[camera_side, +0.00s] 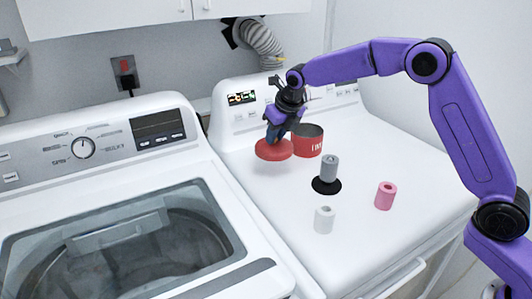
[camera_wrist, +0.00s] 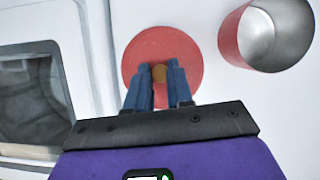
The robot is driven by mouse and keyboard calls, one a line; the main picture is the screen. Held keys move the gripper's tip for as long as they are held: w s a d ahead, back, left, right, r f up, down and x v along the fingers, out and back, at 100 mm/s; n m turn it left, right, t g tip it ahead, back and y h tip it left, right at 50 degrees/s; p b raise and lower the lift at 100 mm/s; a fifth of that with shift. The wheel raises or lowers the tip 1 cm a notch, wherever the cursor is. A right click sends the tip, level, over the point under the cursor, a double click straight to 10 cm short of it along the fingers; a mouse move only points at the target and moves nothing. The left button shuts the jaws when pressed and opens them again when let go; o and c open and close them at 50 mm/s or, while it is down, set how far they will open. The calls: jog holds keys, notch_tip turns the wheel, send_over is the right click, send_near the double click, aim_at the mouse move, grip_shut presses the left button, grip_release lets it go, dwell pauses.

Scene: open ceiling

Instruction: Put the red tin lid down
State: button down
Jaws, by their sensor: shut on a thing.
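The red tin lid (camera_side: 273,151) is a flat red disc with a small brownish knob at its middle. My gripper (camera_side: 276,133) is shut on the lid's knob from above. In the wrist view my gripper's two blue fingers (camera_wrist: 159,82) pinch the knob, and the lid (camera_wrist: 135,60) shows around them. A faint shadow under the lid in the side view suggests it is slightly above the white surface. The open red tin (camera_side: 307,141) stands just right of the lid, and it also shows in the wrist view (camera_wrist: 236,40), apart from the lid.
A grey cylinder (camera_side: 329,168) stands on a black disc (camera_side: 327,187). A white roll (camera_side: 324,220) and a pink roll (camera_side: 385,196) stand in front on the white machine top (camera_side: 270,200). A washer with a glass lid (camera_side: 130,255) is at left. The top's front left is clear.

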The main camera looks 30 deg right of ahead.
aim_at(266, 143)
jog(key=w+f, duration=0.2)
jog(key=f, duration=0.1)
jog(key=w+f, duration=0.1)
jog(key=shift+w+a+f, duration=0.3)
jog(key=shift+w+a, duration=0.05)
jog(key=shift+a, duration=0.05)
jog(key=shift+w+f, duration=0.1)
jog(key=shift+f, duration=1.5)
jog(key=shift+f, duration=0.2)
jog(key=c, duration=1)
grip_release()
jog(key=shift+r, duration=0.1)
